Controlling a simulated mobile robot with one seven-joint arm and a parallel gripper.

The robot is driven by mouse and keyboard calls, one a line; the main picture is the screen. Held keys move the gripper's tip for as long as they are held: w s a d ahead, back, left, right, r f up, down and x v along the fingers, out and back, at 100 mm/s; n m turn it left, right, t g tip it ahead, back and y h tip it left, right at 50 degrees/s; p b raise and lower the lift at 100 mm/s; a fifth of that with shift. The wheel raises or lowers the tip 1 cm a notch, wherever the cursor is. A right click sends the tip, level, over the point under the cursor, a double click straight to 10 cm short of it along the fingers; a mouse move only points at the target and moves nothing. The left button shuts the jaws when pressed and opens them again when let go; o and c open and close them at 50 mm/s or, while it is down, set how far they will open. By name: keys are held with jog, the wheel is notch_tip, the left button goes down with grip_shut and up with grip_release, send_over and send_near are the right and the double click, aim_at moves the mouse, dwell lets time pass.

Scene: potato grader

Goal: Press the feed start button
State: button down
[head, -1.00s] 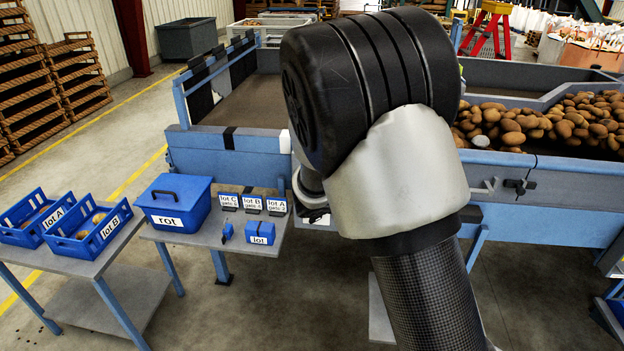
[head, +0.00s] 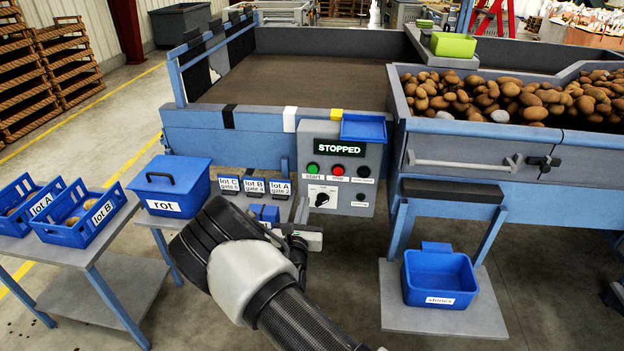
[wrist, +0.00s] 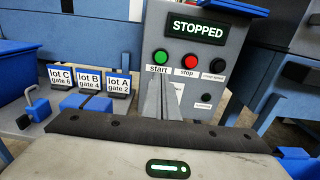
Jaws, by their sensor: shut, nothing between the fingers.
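The control panel (head: 373,203) is a grey box on the front of the blue machine. Its display (head: 340,148) reads STOPPED. The green start button (head: 313,168) is at the panel's left, with the red stop button (head: 337,170) to its right. In the wrist view the start button (wrist: 162,57) shows just above my fingertips, with the stop button (wrist: 190,61) beside it. My gripper (wrist: 160,82) is shut and empty, pointing toward the panel below the start button. A gap seems to remain, but its depth is hard to judge.
A black selector knob (head: 322,199) sits below the buttons. A blue tray (head: 363,130) is on the panel's top right. Lot cards (head: 254,187) and the blue rot bin (head: 170,186) stand on a table at left. A stones bin (head: 439,277) stands low at right.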

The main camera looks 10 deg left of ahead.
aim_at(312, 171)
jog(key=w+b, duration=0.1)
jog(key=w, duration=0.3)
jog(key=w+b, duration=0.1)
jog(key=w, duration=0.4)
jog(key=w+b, duration=0.1)
jog(key=w, duration=0.3)
jog(key=shift+w+d, duration=0.3)
jog(key=shift+w, duration=0.2)
